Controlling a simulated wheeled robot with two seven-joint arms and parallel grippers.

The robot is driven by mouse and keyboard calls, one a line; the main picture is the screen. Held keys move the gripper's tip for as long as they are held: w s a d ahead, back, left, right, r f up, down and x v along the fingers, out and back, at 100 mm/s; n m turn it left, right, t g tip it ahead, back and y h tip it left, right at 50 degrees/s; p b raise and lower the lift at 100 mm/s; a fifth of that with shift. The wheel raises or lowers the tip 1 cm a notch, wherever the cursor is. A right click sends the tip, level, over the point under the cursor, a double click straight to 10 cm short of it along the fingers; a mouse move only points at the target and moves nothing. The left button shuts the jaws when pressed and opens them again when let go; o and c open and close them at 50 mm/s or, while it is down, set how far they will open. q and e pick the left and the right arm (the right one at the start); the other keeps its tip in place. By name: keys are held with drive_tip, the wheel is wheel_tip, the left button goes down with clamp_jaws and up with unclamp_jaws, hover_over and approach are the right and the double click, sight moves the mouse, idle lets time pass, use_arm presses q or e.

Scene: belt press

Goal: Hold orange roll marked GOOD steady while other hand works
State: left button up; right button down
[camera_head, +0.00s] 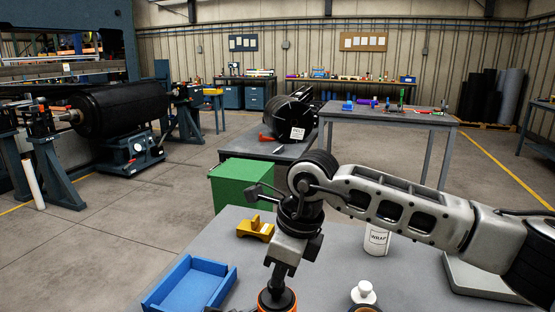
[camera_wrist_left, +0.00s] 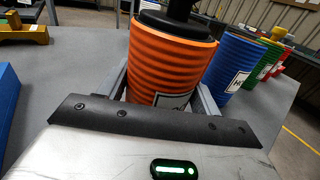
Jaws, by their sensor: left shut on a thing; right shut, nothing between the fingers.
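An orange ribbed roll (camera_wrist_left: 170,60) with a black cap stands upright in the left wrist view. Its white label is partly cut off, and I cannot read it. My left gripper (camera_wrist_left: 162,98) is shut on the roll, one finger on each side. The roll's top (camera_head: 264,304) shows at the bottom edge of the head view, where the left gripper is not seen. My right gripper (camera_head: 279,284) points down over the black cap, shut and empty. Its dark tip also shows in the left wrist view (camera_wrist_left: 180,9); I cannot tell whether it touches the cap.
A blue roll (camera_wrist_left: 236,62) stands close right of the orange one, with green (camera_wrist_left: 258,66) and red rolls behind. On the grey table are a blue tray (camera_head: 187,284), a yellow block (camera_head: 256,229), a white labelled canister (camera_head: 376,241) and a grey flat box (camera_head: 480,279). A green box (camera_head: 243,184) stands beyond.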

use_arm(q)
drive_tip(key=shift+a+f, duration=0.1)
drive_tip(key=shift+f, duration=0.15)
use_arm(e)
drive_tip(key=shift+a+v, duration=0.2)
drive_tip(key=shift+v, duration=0.6)
drive_tip(key=shift+a+v, duration=0.15)
drive_tip(key=shift+v, duration=0.65)
drive_tip(key=shift+a+v, duration=0.2)
drive_tip(key=shift+v, duration=0.6)
drive_tip(key=shift+w, duration=0.15)
use_arm(q)
drive_tip(key=o, duration=1.2)
drive_tip(key=shift+o, duration=0.8)
drive_tip(key=shift+r, duration=0.15)
